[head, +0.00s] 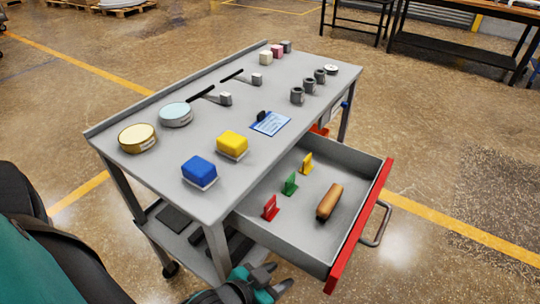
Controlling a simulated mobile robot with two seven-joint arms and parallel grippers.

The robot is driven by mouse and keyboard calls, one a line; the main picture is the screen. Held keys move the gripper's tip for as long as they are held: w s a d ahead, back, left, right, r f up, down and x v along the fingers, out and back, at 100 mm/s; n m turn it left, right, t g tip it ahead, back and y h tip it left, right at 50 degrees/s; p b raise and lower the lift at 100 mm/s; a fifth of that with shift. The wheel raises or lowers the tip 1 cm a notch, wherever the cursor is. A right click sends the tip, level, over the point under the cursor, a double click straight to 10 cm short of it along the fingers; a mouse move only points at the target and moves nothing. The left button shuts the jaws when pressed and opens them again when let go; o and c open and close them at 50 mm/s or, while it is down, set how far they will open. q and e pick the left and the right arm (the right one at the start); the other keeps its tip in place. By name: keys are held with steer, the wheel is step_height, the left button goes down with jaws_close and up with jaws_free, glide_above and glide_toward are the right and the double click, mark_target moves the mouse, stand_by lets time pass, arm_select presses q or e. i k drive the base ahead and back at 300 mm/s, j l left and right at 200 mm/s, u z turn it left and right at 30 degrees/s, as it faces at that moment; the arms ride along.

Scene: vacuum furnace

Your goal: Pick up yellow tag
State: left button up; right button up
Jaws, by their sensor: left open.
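The yellow tag (306,164) stands upright in the open drawer (318,236), towards its back. A green tag (290,184) and a red tag (270,208) stand in a row nearer to me. My left gripper (279,278) is at the bottom edge of the head view, open and empty. It is outside the drawer, well apart from the yellow tag. Its lower part is cut off by the frame. My right gripper is not in view.
A brown, sausage-shaped object (329,202) lies in the drawer, right of the tags. The drawer has a red front (358,228) and a grey handle (376,226). The grey workbench top (200,140) holds blue and yellow blocks, round tins, a clipboard and small grey parts.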

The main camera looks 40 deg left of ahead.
mark_target(306, 167)
steer(key=l+u, duration=0.1)
steer(key=u, duration=0.25)
steer(key=l+u, duration=0.15)
steer(key=u, duration=0.2)
steer(key=l+u, duration=0.15)
steer(key=u, duration=0.15)
steer(key=i, duration=0.05)
